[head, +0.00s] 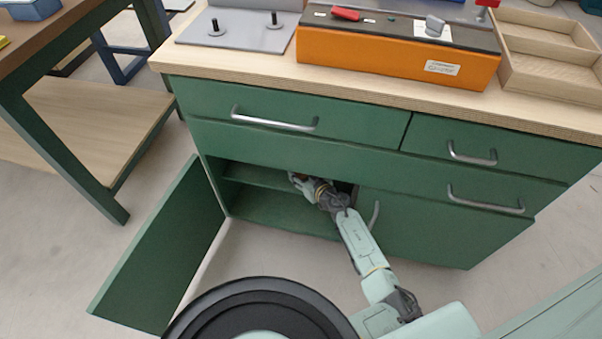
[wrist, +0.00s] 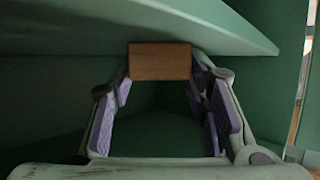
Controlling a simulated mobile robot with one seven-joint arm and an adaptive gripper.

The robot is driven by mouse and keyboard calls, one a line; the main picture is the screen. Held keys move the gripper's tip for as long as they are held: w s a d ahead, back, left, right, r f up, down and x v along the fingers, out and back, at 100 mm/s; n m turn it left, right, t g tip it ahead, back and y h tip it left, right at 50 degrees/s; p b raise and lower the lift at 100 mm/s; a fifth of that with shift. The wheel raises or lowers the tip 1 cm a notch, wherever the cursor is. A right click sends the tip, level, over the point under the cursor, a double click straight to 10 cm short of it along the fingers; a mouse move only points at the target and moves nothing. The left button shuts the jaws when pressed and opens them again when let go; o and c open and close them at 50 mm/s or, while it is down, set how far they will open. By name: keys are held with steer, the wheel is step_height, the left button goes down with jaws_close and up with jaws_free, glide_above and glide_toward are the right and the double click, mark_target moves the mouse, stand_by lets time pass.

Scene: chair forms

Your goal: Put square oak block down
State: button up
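The square oak block (wrist: 160,61) shows in the wrist view as a brown wooden face between the tips of my gripper (wrist: 160,72). Both fingertips meet its sides, so my gripper appears shut on it. Whether the block touches a surface is unclear. In the head view my gripper (head: 297,179) is inside the open left compartment of the green cabinet (head: 300,147), close to the inner shelf (head: 258,177). I cannot make out the block in the head view. In the wrist view a pale green panel (wrist: 80,30) runs behind the block.
The open cabinet door (head: 165,250) swings out to the left; a closed door (head: 430,222) is to the right. Drawers (head: 300,112) are above. The worktop holds an orange box (head: 390,60), a grey plate with pegs (head: 240,32) and a wooden tray (head: 550,70).

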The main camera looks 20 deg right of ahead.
steer(key=o, duration=0.4)
steer(key=shift+c, duration=0.2)
steer(key=shift+r, duration=0.2)
steer(key=shift+s+d+r+p, duration=0.1)
steer(key=shift+s+r+p, duration=0.15)
steer(key=shift+p, duration=0.2)
steer(key=p+v, duration=0.9)
steer(key=v, duration=0.2)
steer(key=shift+p, duration=0.3)
steer(key=shift+s+f, duration=0.1)
steer(key=shift+s, duration=0.05)
